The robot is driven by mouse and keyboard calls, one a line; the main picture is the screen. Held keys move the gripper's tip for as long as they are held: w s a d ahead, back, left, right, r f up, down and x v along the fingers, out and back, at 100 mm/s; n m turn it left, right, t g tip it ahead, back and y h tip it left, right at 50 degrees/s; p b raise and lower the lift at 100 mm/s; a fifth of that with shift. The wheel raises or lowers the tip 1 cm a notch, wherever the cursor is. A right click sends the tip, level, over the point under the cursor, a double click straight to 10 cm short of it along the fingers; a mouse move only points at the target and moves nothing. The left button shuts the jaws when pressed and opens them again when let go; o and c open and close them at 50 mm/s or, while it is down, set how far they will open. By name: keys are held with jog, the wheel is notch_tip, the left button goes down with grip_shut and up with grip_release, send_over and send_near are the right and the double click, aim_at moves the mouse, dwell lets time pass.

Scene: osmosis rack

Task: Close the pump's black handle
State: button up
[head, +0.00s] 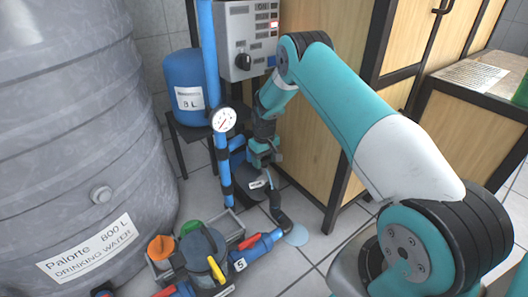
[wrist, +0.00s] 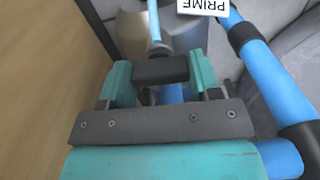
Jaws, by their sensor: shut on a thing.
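My gripper (head: 263,157) reaches down beside the blue pipework, in front of the wooden cabinet. In the wrist view its two teal fingers (wrist: 159,84) are shut on a black handle (wrist: 160,69), with a blue pipe behind and below it. A white label reading PRIME (wrist: 205,6) shows at the top of the wrist view, and a small white label (head: 258,184) sits just below my gripper in the head view. My gripper hides most of the handle in the head view.
A large grey water tank (head: 80,130) fills the left. A vertical blue pipe with a gauge (head: 223,119) stands close left of my gripper. The wooden cabinet (head: 310,125) is close on the right.

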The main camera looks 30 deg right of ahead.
jog(key=m+p, duration=0.2)
jog(key=m, duration=0.1)
jog(key=shift+r+m+p, duration=0.2)
jog(key=shift+m+p, duration=0.1)
jog(key=m+p, duration=0.2)
jog(key=m, duration=0.2)
jog(key=shift+f+m, duration=0.1)
jog(key=shift+m, duration=0.2)
jog(key=m+p, duration=0.1)
jog(key=m, duration=0.3)
jog(key=m+p, duration=0.1)
jog(key=m, duration=0.4)
jog(key=shift+f, duration=0.1)
jog(key=shift+m, duration=0.3)
jog(key=o, duration=0.9)
